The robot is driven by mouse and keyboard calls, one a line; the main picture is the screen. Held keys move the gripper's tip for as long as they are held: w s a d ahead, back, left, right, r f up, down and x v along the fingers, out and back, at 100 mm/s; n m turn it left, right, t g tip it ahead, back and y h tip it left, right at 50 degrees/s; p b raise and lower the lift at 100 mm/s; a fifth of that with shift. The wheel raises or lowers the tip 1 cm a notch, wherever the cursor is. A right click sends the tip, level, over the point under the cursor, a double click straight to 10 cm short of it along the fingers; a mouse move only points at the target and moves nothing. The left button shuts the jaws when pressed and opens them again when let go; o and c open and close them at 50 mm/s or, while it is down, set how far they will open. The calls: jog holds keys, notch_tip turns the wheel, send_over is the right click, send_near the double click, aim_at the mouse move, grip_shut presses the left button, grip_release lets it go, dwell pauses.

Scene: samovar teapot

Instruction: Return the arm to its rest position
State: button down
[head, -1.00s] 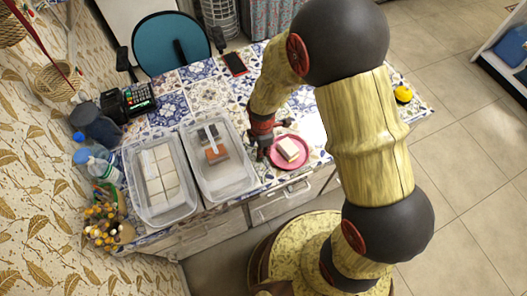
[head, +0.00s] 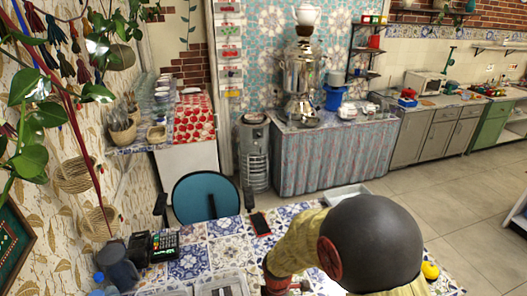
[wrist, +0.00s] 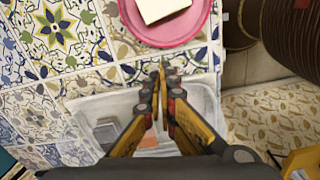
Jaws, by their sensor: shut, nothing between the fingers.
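My gripper (wrist: 160,85) shows in the wrist view with its two yellow and black fingers together and nothing between them. It hangs above the tiled table (wrist: 75,45). A pink plate (wrist: 207,22) with a pale block (wrist: 163,8) on it lies past the fingertips, apart from them. A clear plastic bin (wrist: 90,105) with grey and orange pieces lies below the fingers. In the head view my arm crosses the lower right over the tiled table (head: 205,250), and the fingertips are out of frame at the bottom.
In the head view, a card terminal (head: 163,245), a phone (head: 260,224) and a yellow object (head: 430,271) are on the table. A blue chair (head: 205,196) stands behind it. A samovar (head: 298,85) with a white teapot (head: 307,14) stands on a curtained counter further back.

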jog(key=s+d+r+m+t+b, duration=0.1)
jog(key=s+d+r+m, duration=0.3)
jog(key=r, duration=0.6)
jog(key=s+d+r+m+t+b, duration=0.1)
jog(key=s+d+r+m+t, duration=0.1)
jog(key=s+d+r+m, duration=0.3)
jog(key=s+d+r+m+t+b, duration=0.1)
jog(key=s+d+r+m, duration=0.4)
jog(key=r+m, duration=0.5)
notch_tip(320, 180, up, 6)
jog(key=shift+s+d+r+t, duration=0.1)
jog(key=shift+s+d+t, duration=0.1)
jog(key=shift+s+t, duration=0.6)
